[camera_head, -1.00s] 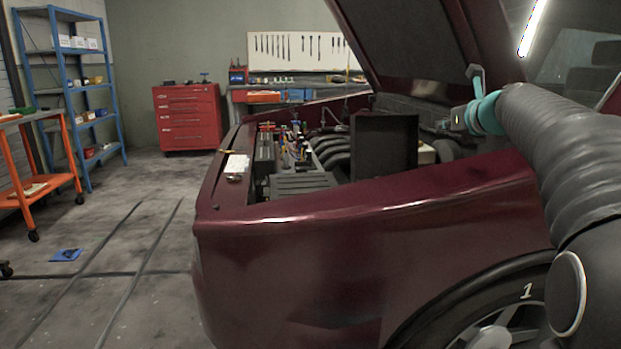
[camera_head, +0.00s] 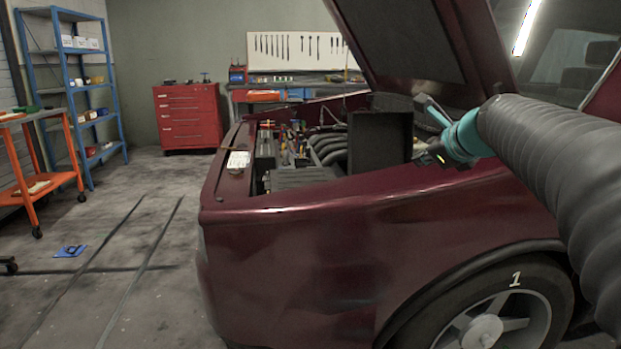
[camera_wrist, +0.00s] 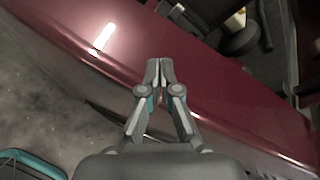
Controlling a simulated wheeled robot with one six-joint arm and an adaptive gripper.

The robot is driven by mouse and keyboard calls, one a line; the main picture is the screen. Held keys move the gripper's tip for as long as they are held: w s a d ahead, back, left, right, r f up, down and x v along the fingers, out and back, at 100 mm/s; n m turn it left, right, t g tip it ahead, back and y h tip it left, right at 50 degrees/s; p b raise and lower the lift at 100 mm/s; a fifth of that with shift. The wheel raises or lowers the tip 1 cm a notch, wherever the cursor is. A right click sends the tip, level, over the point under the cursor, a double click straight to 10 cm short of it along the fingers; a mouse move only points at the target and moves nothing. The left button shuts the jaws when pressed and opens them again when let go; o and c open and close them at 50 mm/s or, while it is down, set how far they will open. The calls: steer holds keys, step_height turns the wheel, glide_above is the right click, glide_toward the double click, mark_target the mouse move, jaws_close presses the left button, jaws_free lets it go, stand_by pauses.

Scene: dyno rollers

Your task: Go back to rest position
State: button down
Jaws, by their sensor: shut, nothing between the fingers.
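My gripper (camera_wrist: 160,66) is shut and empty in the wrist view, its two fingertips together above the dark red car fender (camera_wrist: 200,75). In the head view my arm comes in from the right, and its teal wrist part is beside the open engine bay. The gripper end is small there, and its fingers are hard to make out. The red car (camera_head: 300,245) stands with its hood (camera_head: 400,40) raised. The engine (camera_head: 330,148) shows in the bay, partly behind a dark upright panel (camera_head: 380,143).
A front wheel (camera_head: 495,315) marked 1 is under the fender. A red tool cabinet (camera_head: 187,117), a blue shelf (camera_head: 75,90) and an orange cart (camera_head: 35,187) stand to the left and back. A blue item (camera_head: 70,251) lies on the floor.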

steer(key=s+a+f+n+g+h, duration=0.1)
steer(key=s+a+f+n+g, duration=0.2)
steer(key=s+f+n, duration=0.9)
steer(key=s+a+f+n+g+h, duration=0.1)
steer(key=s+a+f+n+g, duration=0.2)
steer(key=s+f+n, duration=0.9)
steer(key=s+a+n, duration=0.1)
steer(key=s+n, duration=0.1)
steer(key=s, duration=0.6)
steer(key=shift+s+a+f+h, duration=0.15)
steer(key=shift+s+f+h, duration=0.05)
steer(key=shift+s+h, duration=0.1)
